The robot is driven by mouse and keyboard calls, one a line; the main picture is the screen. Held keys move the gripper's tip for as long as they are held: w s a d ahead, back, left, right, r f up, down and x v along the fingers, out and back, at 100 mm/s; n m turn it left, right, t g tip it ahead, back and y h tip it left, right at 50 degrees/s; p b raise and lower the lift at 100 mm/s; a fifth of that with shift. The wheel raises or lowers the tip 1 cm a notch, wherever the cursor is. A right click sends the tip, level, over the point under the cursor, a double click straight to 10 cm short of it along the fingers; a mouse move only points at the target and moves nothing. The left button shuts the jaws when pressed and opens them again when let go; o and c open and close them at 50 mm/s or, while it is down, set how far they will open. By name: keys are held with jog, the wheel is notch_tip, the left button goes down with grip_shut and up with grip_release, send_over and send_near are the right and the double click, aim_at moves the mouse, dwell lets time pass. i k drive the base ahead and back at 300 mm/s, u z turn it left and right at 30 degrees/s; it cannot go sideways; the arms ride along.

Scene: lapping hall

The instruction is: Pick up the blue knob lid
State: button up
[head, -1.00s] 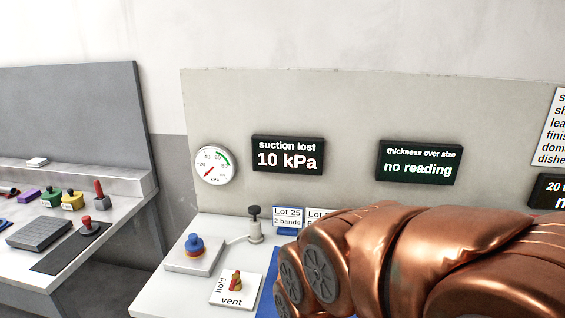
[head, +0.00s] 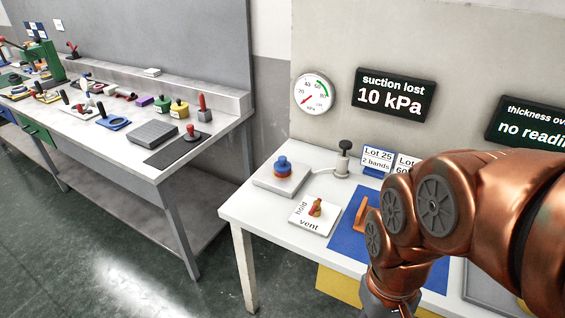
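A round blue knob-shaped piece (head: 283,162) with an orange-red band sits on a pale square plate at the left end of the near white table. On the long grey bench to the left, a blue flat piece with a dark upright handle (head: 113,121) also stands among other handled pieces. I cannot tell for certain which one is the blue knob lid. My copper arm crosses the right side and points down over the near table, to the right of the blue knob piece. My gripper's fingers are hidden below the frame's lower edge.
A hold/vent lever plate (head: 314,217), a black-knobbed post (head: 343,160) and a blue mat (head: 345,243) are on the near table. The grey bench (head: 150,172) carries a dark mat (head: 172,153) and a grey block (head: 153,133). Open floor (head: 110,260) lies in front.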

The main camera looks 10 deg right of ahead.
aim_at(281, 166)
jog(key=k, duration=1.2)
jog(key=u, duration=0.9)
jog(key=i, duration=1.2)
jog(key=z, duration=0.45)
jog(key=i, duration=1.15)
jog(key=z, duration=0.3)
